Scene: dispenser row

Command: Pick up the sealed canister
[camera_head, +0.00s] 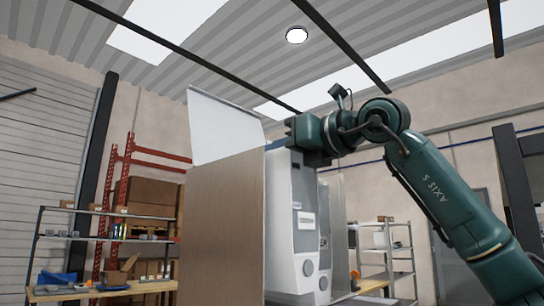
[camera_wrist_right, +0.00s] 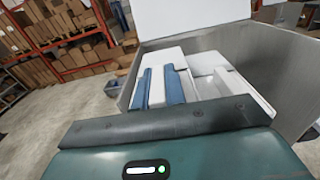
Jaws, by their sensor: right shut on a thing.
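My right gripper (camera_head: 300,136) is at the top of the white dispenser machine (camera_head: 281,240), beside the upper edge of the grey side panel (camera_head: 222,230). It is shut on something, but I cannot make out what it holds. In the right wrist view, the green gripper body with its dark edge (camera_wrist_right: 165,128) fills the bottom and hides the fingertips. Beyond it are the white and blue machine tops (camera_wrist_right: 173,88). I cannot pick out the sealed canister in either view. My left gripper is not in view.
Grey panels enclose the machines, with a pale raised panel (camera_head: 225,127) above. A shelf with a wooden worktop (camera_head: 100,290) stands at the left, and a metal rack (camera_head: 400,258) at the right. Red racking with boxes (camera_wrist_right: 75,45) stands across the open floor (camera_wrist_right: 70,105).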

